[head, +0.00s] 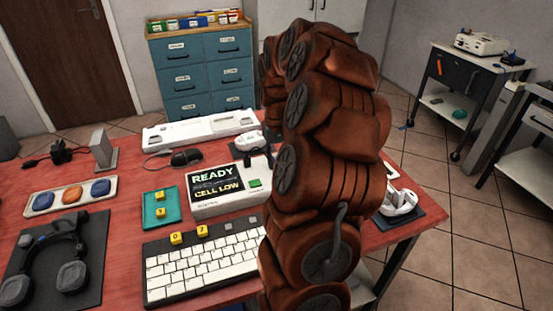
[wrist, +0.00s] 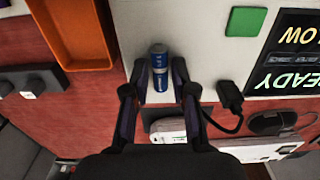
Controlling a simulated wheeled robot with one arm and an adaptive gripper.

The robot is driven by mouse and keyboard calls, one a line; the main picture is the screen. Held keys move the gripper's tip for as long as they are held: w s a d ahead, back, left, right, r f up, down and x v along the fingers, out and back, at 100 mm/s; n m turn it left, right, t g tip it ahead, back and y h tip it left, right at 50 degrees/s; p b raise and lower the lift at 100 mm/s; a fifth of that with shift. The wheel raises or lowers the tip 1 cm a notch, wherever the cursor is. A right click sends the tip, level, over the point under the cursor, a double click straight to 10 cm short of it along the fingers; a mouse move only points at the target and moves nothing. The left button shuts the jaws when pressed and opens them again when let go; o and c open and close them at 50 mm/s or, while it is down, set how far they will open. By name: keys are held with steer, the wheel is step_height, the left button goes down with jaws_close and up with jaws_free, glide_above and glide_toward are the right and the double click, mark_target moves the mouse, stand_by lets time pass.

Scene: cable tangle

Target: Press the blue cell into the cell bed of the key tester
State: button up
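The blue cell (wrist: 158,70) is a small blue cylinder with a pale end, seen between my fingertips in the wrist view. My gripper (wrist: 159,78) is closed in around it, one finger along each side, so it appears to hold the cell. The key tester (head: 232,204) is a white box with a dark screen reading READY and CELL LOW and a green button. In the wrist view its pale top (wrist: 200,58) lies under and around the cell. I cannot make out the cell bed, or whether the cell touches the tester. My arm hides the gripper and cell in the head view.
An orange tray (wrist: 74,34) lies beside the tester in the wrist view. A black plug with a cable (wrist: 230,95) is close to my right finger. A white keyboard (head: 200,267), a teal pad with yellow keycaps (head: 161,207) and a headset (head: 60,255) crowd the red table.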

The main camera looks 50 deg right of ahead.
steer(key=shift+r, duration=0.1)
steer(key=shift+r+p, duration=0.4)
steer(key=shift+r, duration=1.25)
steer(key=shift+o, duration=0.3)
steer(key=o, duration=0.5)
steer(key=shift+r, duration=0.1)
steer(key=shift+r+p, duration=0.7)
steer(key=shift+r, duration=1.7)
